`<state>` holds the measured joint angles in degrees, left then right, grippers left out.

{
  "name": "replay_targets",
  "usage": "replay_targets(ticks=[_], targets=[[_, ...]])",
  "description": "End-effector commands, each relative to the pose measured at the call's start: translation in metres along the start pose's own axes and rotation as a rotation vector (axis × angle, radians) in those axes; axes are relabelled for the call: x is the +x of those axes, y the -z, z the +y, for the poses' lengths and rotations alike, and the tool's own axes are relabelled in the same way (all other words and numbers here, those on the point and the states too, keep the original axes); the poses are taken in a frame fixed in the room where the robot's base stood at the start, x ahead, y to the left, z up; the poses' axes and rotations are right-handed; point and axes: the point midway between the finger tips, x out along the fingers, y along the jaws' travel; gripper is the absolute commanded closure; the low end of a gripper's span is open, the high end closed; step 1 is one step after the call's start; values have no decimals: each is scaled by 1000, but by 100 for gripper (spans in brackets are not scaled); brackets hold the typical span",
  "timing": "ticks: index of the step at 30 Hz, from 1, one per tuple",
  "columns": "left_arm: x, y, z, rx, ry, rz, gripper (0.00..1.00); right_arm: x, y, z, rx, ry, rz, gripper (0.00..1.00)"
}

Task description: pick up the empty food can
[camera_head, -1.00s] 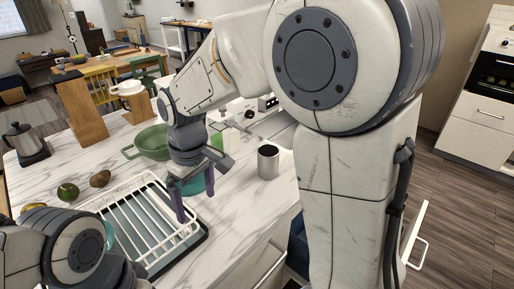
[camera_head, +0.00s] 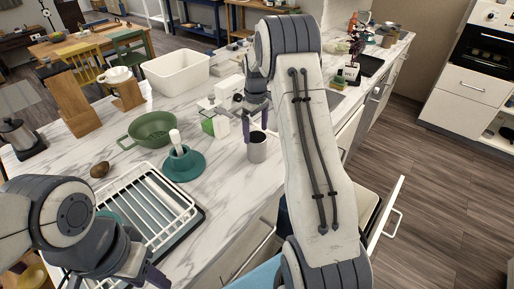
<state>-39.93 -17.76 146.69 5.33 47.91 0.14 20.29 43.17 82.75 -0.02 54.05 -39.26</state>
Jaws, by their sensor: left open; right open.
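The empty food can (camera_head: 257,149) is a grey metal cylinder standing upright on the white marble counter. My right gripper (camera_head: 257,122) is open and reaches down at the can from above, its fingers at the can's top. I cannot tell whether a finger is inside the rim or touching it. My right arm covers the counter just to the right of the can. My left gripper (camera_head: 150,282) is at the bottom edge, partly out of view, in front of the dish rack and away from the can.
Left of the can stand a teal dish (camera_head: 184,165) with a white-handled tool and a green colander (camera_head: 152,130). A white dish rack (camera_head: 150,210) is at the front. A white bin (camera_head: 175,72) stands behind. An open drawer (camera_head: 385,215) juts out at the right.

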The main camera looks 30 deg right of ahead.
Motion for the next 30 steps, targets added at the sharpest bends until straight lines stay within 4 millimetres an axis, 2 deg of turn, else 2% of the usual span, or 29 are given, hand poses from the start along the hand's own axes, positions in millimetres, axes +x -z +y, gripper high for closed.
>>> replay_targets(ticks=[4,9,17,18,23,24,30], targets=[[-20,1,1,0,0,0,53,18,-2,1,1,5,-5,0],[-25,2,2,1,0,0,53,41,-2,2,0,2,-2,0],[-25,1,2,1,0,0,53,47,-2,2,1,0,0,0],[-25,1,2,1,0,0,53,47,-2,2,1,1,0,4],[-25,1,2,1,0,0,53,47,-2,2,1,0,0,65],[-25,1,2,1,0,0,53,46,-2,2,1,0,0,70],[-24,1,2,1,0,0,53,46,-2,2,1,0,0,70]])
